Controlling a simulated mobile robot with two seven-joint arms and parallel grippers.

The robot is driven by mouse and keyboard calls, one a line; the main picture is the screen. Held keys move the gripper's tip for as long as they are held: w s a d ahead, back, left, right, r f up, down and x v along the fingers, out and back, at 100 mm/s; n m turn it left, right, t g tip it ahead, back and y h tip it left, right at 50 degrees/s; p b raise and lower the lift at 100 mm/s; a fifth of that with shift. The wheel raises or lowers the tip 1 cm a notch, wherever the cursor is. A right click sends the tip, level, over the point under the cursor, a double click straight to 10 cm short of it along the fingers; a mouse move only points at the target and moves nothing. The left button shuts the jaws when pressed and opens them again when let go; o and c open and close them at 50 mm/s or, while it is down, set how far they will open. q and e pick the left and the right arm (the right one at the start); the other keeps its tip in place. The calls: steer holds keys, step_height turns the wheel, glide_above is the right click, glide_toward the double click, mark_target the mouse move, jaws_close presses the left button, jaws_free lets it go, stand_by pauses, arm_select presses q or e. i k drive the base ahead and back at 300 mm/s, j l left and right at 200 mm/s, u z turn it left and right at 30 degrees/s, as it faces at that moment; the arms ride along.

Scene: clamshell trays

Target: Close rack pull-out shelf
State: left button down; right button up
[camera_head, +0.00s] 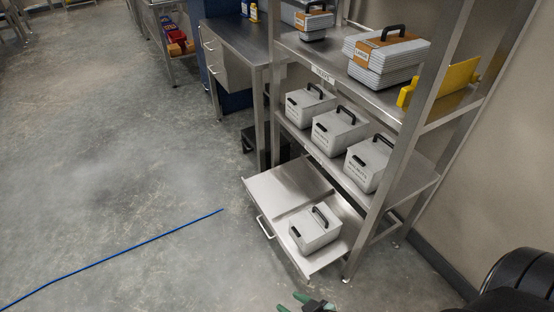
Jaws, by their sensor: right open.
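The rack (398,148) stands at the right of the head view. Its pull-out shelf (287,186) is a flat metal tray low on the rack, drawn out to the left over the floor. The shelf has handles (265,227) along its outer edge. A grey case with a black handle (315,230) sits on its near part. My right gripper (306,302) shows at the bottom edge, with green fingertips, open and apart from the shelf. Most of it is cut off by the frame. My left gripper is not in view.
Three grey cases (339,131) stand on the middle rack shelf. A larger case (385,56) and a yellow piece (450,79) are on the upper shelf. A metal desk (237,45) stands behind. A blue line (130,250) lies on open floor at left.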

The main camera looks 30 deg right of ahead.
mark_target(282, 192)
steer(key=i+j+u, duration=0.25)
steer(key=i, duration=0.3)
steer(key=i+j+u, duration=0.25)
steer(key=i, duration=0.25)
steer(key=i+z, duration=0.4)
steer(key=i, duration=0.15)
steer(key=i+j+z, duration=0.25)
steer(key=i+z, duration=0.15)
steer(key=i, duration=0.15)
steer(key=i+z, duration=0.2)
steer(key=z, duration=0.25)
steer(key=i+j+z, duration=0.15)
steer(key=z, duration=0.3)
steer(key=i+j+z, duration=0.15)
steer(key=z, duration=0.3)
steer(key=i+z, duration=0.1)
steer(key=z, duration=0.35)
steer(key=i+j+z, duration=0.1)
steer(key=z, duration=0.35)
steer(key=j+z, duration=0.2)
steer(key=z, duration=0.25)
